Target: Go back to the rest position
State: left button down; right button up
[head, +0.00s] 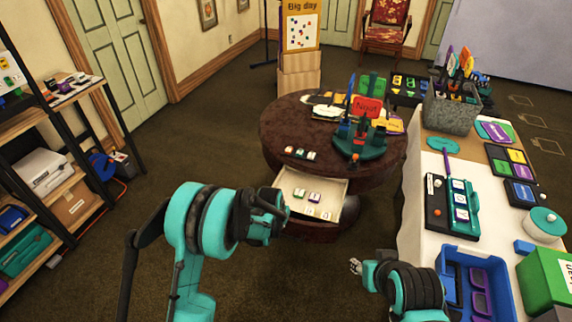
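My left arm rises from the bottom left, and its dark gripper (277,213) is in front of the round table's open drawer, overlapping its left edge in the picture. I cannot make out its fingers well enough to tell whether they are apart. My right gripper (355,266) is low at the bottom centre, over the carpet between the drawer and the white-covered table. Its fingertips are small and point left; nothing shows in them, and their gap is unclear.
The round brown table (279,130) has an open drawer (334,186) with small blocks inside. A white-covered table (412,238) on the right holds a blue crate (446,261) and several trays. Shelves (75,180) stand at left. Carpet (190,135) is clear between.

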pick_arm(q)
jog(key=s+a+r+n+t, duration=0.1)
jog(key=s+a+r, duration=0.25)
jog(key=r, duration=0.35)
jog(key=s+a+r, duration=0.2)
jog(key=s+r, duration=0.2)
jog(key=r, duration=0.3)
jog(key=s+a+r+n+t, duration=0.1)
jog(key=s+a+r, duration=0.25)
jog(key=r, duration=0.25)
jog(key=s+a+r, duration=0.2)
jog(key=s, duration=0.6)
jog(key=s+a+r+n+t+y, duration=0.1)
jog(key=s+a, duration=0.1)
jog(key=s, duration=0.7)
jog(key=shift+a+r, duration=0.3)
jog(key=shift+r, duration=0.1)
dwell(3.9)
